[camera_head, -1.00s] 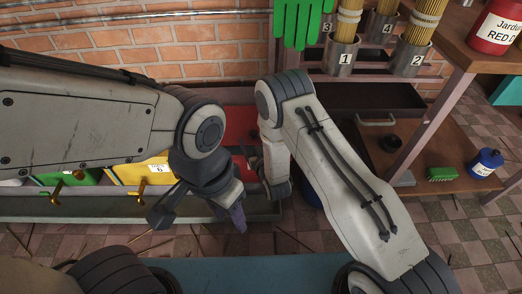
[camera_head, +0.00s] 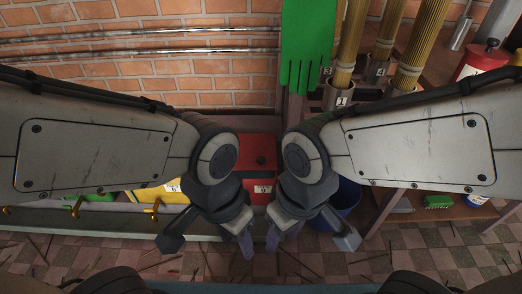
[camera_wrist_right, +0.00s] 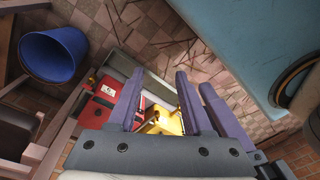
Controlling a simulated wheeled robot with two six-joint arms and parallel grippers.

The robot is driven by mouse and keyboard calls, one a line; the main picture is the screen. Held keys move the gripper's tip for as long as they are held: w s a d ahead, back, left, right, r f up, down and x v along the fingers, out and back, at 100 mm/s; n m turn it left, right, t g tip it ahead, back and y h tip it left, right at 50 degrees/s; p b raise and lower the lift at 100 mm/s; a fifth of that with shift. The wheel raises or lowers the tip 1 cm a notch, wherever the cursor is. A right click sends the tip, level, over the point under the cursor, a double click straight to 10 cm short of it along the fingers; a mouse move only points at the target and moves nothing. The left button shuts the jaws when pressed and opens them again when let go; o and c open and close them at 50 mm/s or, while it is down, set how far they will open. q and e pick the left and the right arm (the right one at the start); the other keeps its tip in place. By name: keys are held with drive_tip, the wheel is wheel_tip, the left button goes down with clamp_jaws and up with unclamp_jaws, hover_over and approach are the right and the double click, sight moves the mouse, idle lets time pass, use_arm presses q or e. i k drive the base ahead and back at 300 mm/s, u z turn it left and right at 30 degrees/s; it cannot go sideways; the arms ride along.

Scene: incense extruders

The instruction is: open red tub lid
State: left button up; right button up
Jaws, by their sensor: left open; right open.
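The red tub (camera_head: 258,150) stands against the brick wall between my two arms, with its lid on top and a small dark knob on the lid. Its front carries a white label. It also shows in the right wrist view (camera_wrist_right: 97,110), partly behind a purple finger. My left gripper (camera_head: 245,243) is open and empty, in front of the tub and slightly left. My right gripper (camera_head: 272,240) is open and empty, in front and slightly right. Both point downward, apart from the tub in the picture. My wrists hide the tub's sides.
A yellow tub (camera_head: 155,193) and a green tub stand left of the red one, in the long grey trough (camera_head: 100,222). A blue bucket (camera_head: 347,196) stands to the right. A shelf with numbered cups (camera_head: 338,95) is at right.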

sight(258, 151)
drive_tip(key=z, duration=0.15)
drive_tip(key=k, duration=0.3)
drive_tip(key=u, duration=1.2)
drive_tip(key=i, duration=1.35)
drive_tip(key=z, duration=0.6)
